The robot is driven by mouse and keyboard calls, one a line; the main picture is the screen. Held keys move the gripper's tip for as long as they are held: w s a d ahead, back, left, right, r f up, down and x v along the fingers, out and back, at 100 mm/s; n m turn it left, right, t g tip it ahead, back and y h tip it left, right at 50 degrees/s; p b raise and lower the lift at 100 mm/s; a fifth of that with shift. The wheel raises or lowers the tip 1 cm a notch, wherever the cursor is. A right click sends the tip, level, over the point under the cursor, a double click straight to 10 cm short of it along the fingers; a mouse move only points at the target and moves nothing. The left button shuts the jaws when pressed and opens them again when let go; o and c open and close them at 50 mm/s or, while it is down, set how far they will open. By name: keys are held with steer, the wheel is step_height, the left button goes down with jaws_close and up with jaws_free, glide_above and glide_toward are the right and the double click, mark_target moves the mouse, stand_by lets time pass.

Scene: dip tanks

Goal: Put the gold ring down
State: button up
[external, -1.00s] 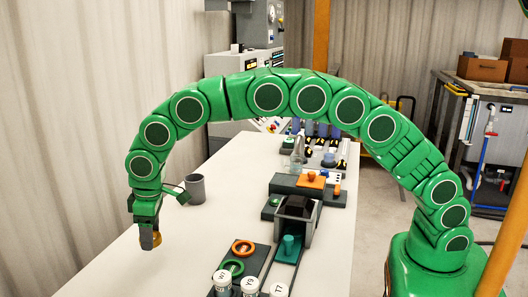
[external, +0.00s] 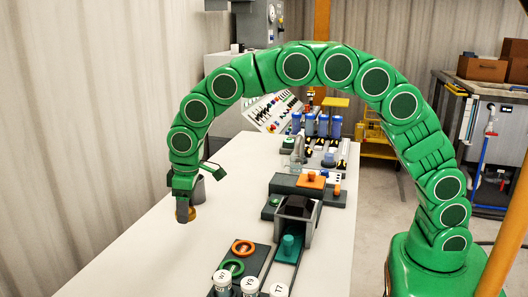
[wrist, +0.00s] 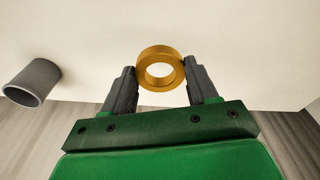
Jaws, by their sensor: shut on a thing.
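The gold ring (wrist: 160,52) is between the two dark fingers of my gripper (wrist: 161,84) in the wrist view, with its hole facing the camera. My gripper is shut on the ring's outer sides. In the external view my gripper (external: 185,213) points down at the left part of the white table, and a small part of the gold ring (external: 193,213) shows beside the fingers. I cannot tell the exact gap between the ring and the tabletop.
A grey cup (wrist: 32,82) stands near my gripper; my wrist partly hides it in the external view. An orange ring (external: 243,247) and a green ring (external: 232,267) lie on a dark board. Several white-capped vials (external: 250,286) stand in front. The table (external: 150,262) has bare room around my gripper.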

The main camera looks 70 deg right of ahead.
steer(key=d+m, duration=0.1)
steer(key=d, duration=0.7)
glide_above(165, 233)
steer(key=shift+s+d+f, duration=0.1)
steer(key=shift+s+f, duration=0.05)
steer(key=shift+f, duration=2.15)
steer(key=shift+s+f, duration=0.15)
steer(key=shift+f, duration=2.15)
steer(key=shift+w+f, duration=0.2)
steer(key=shift+f, duration=1.65)
steer(key=shift+f, duration=0.1)
steer(key=o, duration=1.2)
